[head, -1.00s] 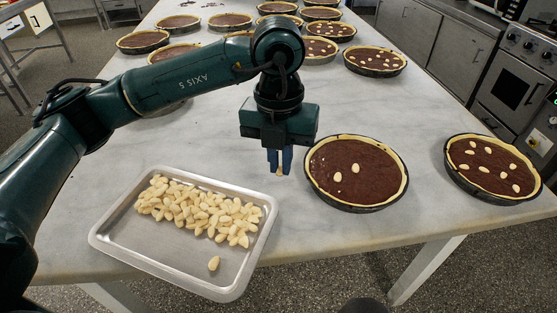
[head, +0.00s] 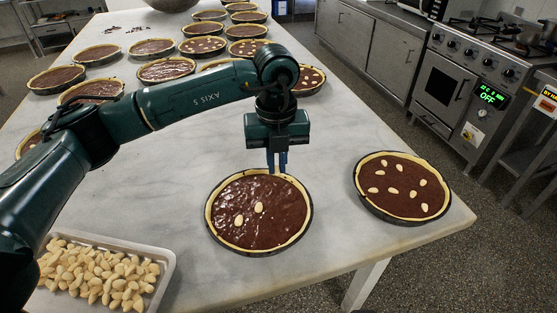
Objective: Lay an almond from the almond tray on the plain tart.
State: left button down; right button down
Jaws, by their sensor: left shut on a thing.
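The near tart (head: 285,232) has a dark, glossy chocolate filling in a pale crust and a black tin. Two almonds (head: 259,208) lie left of its middle. A second tart (head: 403,207) to the right bears several almonds. The metal almond tray (head: 167,268), cut off at lower left, holds a heap of almonds (head: 98,274). My left gripper (head: 277,168) points down above the far side of the near tart. Its blue fingers are shut on an almond, which is hard to make out now. My right gripper is not in view.
Several more tarts, such as one with almonds (head: 203,46), stand at the back of the marble table (head: 160,195). The table's right edge lies past the second tart. A stove (head: 455,75) and steel cabinets stand beyond it.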

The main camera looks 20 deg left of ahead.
pick_arm(q)
jog(key=shift+a, duration=0.1)
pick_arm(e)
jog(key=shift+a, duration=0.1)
pick_arm(q)
jog(key=shift+s, duration=0.1)
